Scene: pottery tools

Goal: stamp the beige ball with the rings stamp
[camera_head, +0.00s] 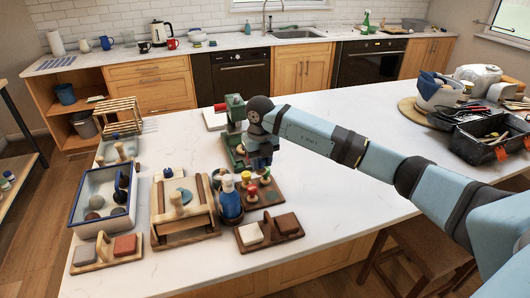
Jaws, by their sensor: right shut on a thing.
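My right gripper (261,164) points down over the back of a small brown wooden rack (268,196) that holds several stamps with coloured knobs. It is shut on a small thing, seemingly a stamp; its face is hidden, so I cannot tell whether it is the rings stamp. Several balls lie in the blue-rimmed tray (77,208) at the left. One brownish-beige ball (96,202) is there, but I cannot tell for sure that it is the beige ball. My left gripper is not in view.
A blue bottle (230,203) stands close left of the rack. A wooden frame (184,236) is beside it, and a two-block holder (268,233) lies in front. A green device (235,110) stands behind my gripper. The counter's middle right is clear.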

